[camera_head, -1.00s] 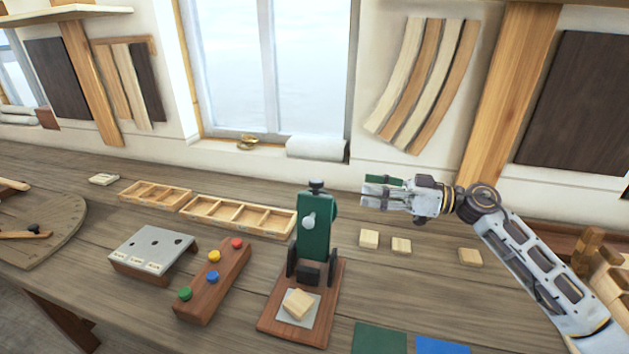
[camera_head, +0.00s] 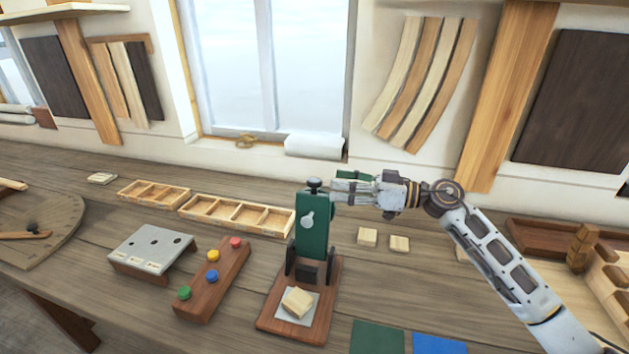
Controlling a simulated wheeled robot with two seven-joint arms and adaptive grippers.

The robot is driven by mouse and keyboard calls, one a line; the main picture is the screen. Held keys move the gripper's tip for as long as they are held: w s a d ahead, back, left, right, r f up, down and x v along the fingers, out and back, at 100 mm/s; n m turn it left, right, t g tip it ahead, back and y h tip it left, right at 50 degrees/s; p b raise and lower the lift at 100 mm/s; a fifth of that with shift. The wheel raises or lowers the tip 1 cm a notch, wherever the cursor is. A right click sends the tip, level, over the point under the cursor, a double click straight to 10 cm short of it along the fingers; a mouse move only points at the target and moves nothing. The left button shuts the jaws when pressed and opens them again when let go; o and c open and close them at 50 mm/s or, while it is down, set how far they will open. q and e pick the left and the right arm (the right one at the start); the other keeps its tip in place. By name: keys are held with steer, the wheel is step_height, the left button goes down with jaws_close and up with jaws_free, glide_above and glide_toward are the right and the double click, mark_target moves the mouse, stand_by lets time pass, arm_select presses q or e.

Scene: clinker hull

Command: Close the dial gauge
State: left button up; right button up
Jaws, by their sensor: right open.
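The dial gauge (camera_head: 313,232) is a green upright body with a black knob (camera_head: 314,184) on top and a pale round part on its front. It stands on a brown wooden base (camera_head: 319,315), and a light wood block (camera_head: 297,302) lies on a grey plate below it. My right gripper (camera_head: 335,191) comes in from the right at the height of the gauge's top. Its fingers are open, with the tips close beside the gauge's upper right edge; I cannot tell whether they touch. My left gripper is not in view.
Left of the gauge are a rack with coloured buttons (camera_head: 221,270), a grey box with holes (camera_head: 130,255) and divided wooden trays (camera_head: 186,208). Small wood blocks (camera_head: 367,236) lie to the right. Green (camera_head: 377,338) and blue (camera_head: 438,344) squares lie at the front edge.

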mark_target(314, 180)
steer(key=shift+p+x, duration=0.35)
steer(key=shift+x, duration=3.25)
jaws_close()
